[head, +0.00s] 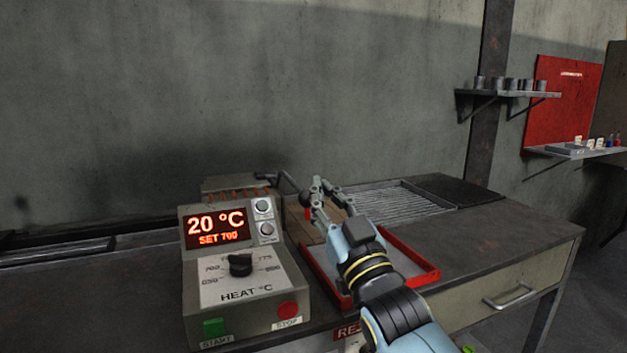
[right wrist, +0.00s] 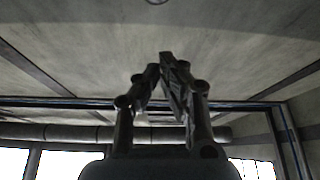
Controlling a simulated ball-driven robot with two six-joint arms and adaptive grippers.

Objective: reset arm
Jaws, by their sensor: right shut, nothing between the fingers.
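My right gripper (head: 315,192) is shut and empty in the head view, held above the red-rimmed tray (head: 428,273) on the workbench. Its arm comes in from the bottom, right of the heat control box. In the right wrist view, the shut fingers (right wrist: 161,68) point up towards the ceiling, with nothing between them. My left gripper is not in view. The heat control box (head: 238,270) stands left of my right arm. Its display reads 20 °C and SET 700. It has a black dial, a green START button and a red STOP button.
The workbench (head: 490,239) has a ribbed metal rack (head: 390,201) behind the tray and a drawer (head: 510,295) at the front right. Wall shelves (head: 510,94) with small cups hang at the upper right, beside a red panel (head: 560,100). The bench's right part is clear.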

